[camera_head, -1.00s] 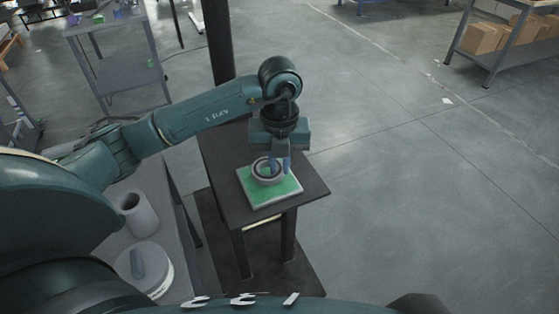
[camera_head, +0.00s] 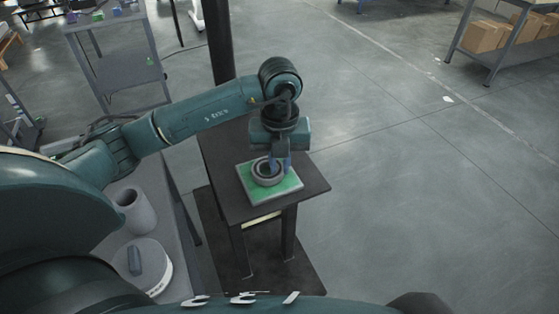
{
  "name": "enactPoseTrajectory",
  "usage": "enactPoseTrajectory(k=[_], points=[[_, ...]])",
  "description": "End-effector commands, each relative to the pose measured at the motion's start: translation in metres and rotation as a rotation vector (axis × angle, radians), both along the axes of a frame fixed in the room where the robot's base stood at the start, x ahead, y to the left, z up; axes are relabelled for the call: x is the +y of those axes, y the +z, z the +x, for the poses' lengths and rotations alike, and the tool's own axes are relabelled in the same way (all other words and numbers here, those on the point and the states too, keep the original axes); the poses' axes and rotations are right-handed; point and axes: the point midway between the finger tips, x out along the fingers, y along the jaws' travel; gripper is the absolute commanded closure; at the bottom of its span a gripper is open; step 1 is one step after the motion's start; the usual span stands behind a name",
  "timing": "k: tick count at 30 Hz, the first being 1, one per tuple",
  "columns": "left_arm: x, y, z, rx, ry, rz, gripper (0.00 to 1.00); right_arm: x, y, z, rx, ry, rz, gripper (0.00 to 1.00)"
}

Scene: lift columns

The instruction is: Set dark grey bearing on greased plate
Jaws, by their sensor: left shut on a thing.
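The dark grey bearing (camera_head: 264,180) is a thick ring over the middle of the greased plate (camera_head: 257,199), a green square with a pale rim on a small dark table. My left gripper (camera_head: 279,164) points down from above and is shut on the bearing at its right far side. The bearing appears level and on or just above the green surface; I cannot tell whether it touches. The fingers hide part of the ring. My right gripper is out of the picture.
The small dark table (camera_head: 229,204) has bare room around the plate. A dark post (camera_head: 219,45) rises behind it. On a grey bench at the left are a grey cylinder (camera_head: 140,214) and a round white container (camera_head: 157,262). Shelves with cardboard boxes (camera_head: 484,36) stand far right.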

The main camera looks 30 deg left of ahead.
Motion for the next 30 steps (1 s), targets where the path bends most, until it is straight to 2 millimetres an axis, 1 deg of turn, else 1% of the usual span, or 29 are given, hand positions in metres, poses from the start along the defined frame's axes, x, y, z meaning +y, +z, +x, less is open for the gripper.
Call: enactPoseTrajectory(k=[3,23,24,30], points=[[0.0002,-0.003,0.0005,-0.001,0.001,0.0,1.0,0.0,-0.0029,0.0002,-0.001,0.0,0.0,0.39],[0.0001,-0.0046,0.0003,-0.001,0.0,0.0,1.0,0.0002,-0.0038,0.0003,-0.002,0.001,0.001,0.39],[0.0,-0.0047,0.0002,-0.001,0.0,0.0,0.83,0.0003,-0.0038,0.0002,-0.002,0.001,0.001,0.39],[0.0,-0.0049,0.0002,0.0,0.0,0.0,0.67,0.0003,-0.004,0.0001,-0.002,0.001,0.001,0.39]])
